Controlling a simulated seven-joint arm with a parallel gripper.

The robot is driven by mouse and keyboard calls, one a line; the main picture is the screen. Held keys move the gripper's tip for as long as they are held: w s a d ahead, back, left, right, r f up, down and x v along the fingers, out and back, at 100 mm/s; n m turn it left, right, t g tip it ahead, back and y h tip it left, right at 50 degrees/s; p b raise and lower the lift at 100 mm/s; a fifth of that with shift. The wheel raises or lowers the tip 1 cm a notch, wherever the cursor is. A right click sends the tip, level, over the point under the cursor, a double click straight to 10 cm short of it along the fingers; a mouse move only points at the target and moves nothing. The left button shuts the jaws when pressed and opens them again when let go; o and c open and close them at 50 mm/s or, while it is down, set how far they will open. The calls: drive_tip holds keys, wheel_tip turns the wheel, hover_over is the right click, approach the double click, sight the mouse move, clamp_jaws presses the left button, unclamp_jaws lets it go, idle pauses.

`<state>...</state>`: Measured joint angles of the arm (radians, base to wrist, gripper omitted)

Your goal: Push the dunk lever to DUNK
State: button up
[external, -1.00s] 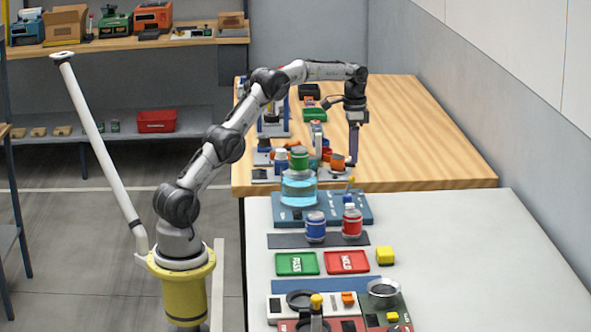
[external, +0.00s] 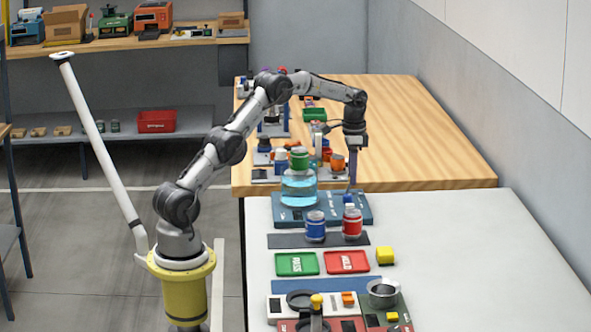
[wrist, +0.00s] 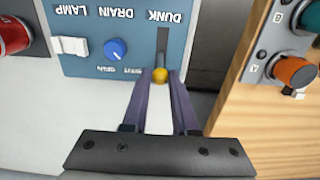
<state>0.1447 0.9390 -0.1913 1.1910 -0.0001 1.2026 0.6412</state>
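The dunk station's blue panel (external: 363,212) stands near the table edge; it also shows in the wrist view (wrist: 85,15), with its labels upside down. The dunk lever's yellow knob (wrist: 160,75) sits at the end of the dark slot (wrist: 162,48) farther from the DUNK lettering. My gripper (external: 351,187) points down at the panel. In the wrist view its two purple fingers (wrist: 161,78) are parted, with the knob between or just beyond their tips; contact is unclear. A glass tank (external: 298,190) with blue liquid and a green top stands left of the gripper.
A blue knob (wrist: 116,49) and a white switch (wrist: 70,46) sit beside the lever. A red jar (external: 352,222) and a blue jar (external: 315,226) stand in front of the panel.

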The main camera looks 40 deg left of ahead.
clamp_jaws()
drive_tip(key=shift+r, duration=0.1)
drive_tip(key=shift+s+a+r+t+h, duration=0.1)
drive_tip(key=shift+s+a+t+h, duration=0.55)
drive_tip(key=shift+t+h, duration=0.35)
drive_tip(key=o, duration=0.6)
unclamp_jaws()
drive_tip(key=v, duration=1.4)
